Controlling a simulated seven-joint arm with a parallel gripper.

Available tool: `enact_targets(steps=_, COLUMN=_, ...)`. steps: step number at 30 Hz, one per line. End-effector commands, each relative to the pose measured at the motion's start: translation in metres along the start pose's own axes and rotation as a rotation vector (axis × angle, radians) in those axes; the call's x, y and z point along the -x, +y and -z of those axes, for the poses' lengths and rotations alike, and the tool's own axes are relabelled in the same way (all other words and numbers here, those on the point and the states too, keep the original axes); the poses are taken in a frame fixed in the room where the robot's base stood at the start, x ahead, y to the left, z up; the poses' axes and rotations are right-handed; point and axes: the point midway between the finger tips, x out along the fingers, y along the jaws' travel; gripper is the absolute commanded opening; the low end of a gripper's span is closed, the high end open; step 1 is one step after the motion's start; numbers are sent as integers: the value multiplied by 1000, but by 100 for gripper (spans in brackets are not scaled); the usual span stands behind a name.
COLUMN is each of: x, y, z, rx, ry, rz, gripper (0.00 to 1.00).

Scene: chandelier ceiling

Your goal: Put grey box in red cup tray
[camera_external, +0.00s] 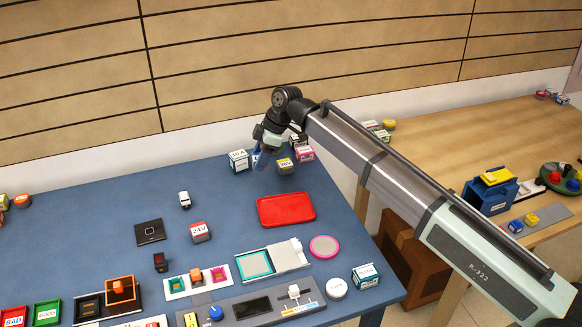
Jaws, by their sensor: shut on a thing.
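A grey box (285,167) with a yellow label shows near the back edge of the blue table, just at my gripper's right side. My gripper (268,155) points down there and is shut on this box; the fingertips are small and partly hidden, so the exact contact is hard to see. The red tray (286,208) lies flat and empty on the blue table, nearer the camera than my gripper. Another grey box (200,232) with a red label stands on the table to the left of the tray.
White boxes (238,161) and a pink box (305,154) stand close around my gripper. A pink disc (324,247) and a teal-and-white holder (255,265) lie in front of the tray. A dark square plate (150,232) lies left. The table between gripper and tray looks clear.

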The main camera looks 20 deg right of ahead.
Motion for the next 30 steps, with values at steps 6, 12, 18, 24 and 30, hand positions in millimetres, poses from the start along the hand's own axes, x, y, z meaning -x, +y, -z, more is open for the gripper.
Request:
enact_targets(steps=6, x=17, y=-57, z=-47, rx=37, ry=-2, rz=29, gripper=22)
enact_targets(steps=12, x=19, y=-82, z=-59, rx=123, ry=-12, rz=76, gripper=22)
enact_targets(steps=18, x=11, y=-82, z=-62, rx=165, ry=-15, rz=87, gripper=22)
enact_targets(steps=24, x=-15, y=-82, z=-73, rx=165, ry=-15, rz=87, gripper=22)
enact_targets(steps=30, x=-38, y=-82, z=-83, rx=165, ry=-15, rz=86, gripper=22)
